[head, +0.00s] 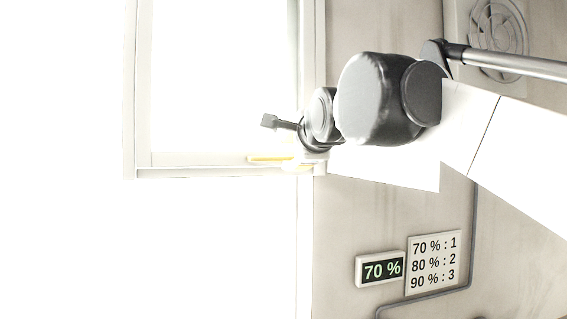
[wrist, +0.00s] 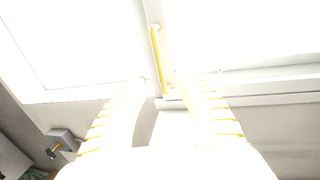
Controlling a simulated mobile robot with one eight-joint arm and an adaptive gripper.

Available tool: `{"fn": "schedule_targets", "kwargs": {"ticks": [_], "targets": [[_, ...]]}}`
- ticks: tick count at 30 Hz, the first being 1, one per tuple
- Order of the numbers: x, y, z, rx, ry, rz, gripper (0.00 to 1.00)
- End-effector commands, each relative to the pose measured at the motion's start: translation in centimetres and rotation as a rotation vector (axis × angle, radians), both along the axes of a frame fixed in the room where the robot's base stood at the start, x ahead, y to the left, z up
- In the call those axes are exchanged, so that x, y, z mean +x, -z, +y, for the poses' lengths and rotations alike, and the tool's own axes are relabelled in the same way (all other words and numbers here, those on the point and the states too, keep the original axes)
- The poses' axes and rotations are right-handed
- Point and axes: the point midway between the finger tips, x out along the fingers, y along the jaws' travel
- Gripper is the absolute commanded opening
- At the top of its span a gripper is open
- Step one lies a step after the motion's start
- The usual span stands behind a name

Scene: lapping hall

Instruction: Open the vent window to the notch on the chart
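The vent window (head: 145,90) is a pale framed pane, washed out by bright light, at the upper left of the head view. A yellow handle (wrist: 157,58) sits on a white bar of its frame in the wrist view; a yellow strip (head: 265,159) shows at the pane's lower edge in the head view. My gripper (wrist: 160,88) is open, its two pale, yellow-ridged fingers spread on either side of the handle's near end. I cannot tell whether they touch it. The chart (head: 434,263) reads 70 %: 1, 80 %: 2, 90 %: 3. No notches can be made out.
A round fan grille (head: 498,25) is on the wall at the upper right. A grey box (wrist: 61,139) with a yellow and black knob shows at lower left in the wrist view.

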Motion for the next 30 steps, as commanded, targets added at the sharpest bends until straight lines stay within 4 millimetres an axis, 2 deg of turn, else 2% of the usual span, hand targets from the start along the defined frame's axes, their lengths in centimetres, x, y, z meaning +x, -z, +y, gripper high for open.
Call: {"fn": "schedule_targets", "kwargs": {"ticks": [9,15,20,27,28,30], "targets": [[5.7,1.0,1.6,-0.001,0.001,0.001,0.34],[8.5,1.7,2.4,-0.003,0.001,0.001,0.34],[9.4,2.0,2.6,-0.003,0.001,0.001,0.34],[9.5,2.1,2.7,-0.003,0.001,0.001,0.34],[9.5,2.1,2.7,-0.004,0.000,0.001,0.33],[9.5,2.1,2.7,-0.004,0.000,0.001,0.12]]}}
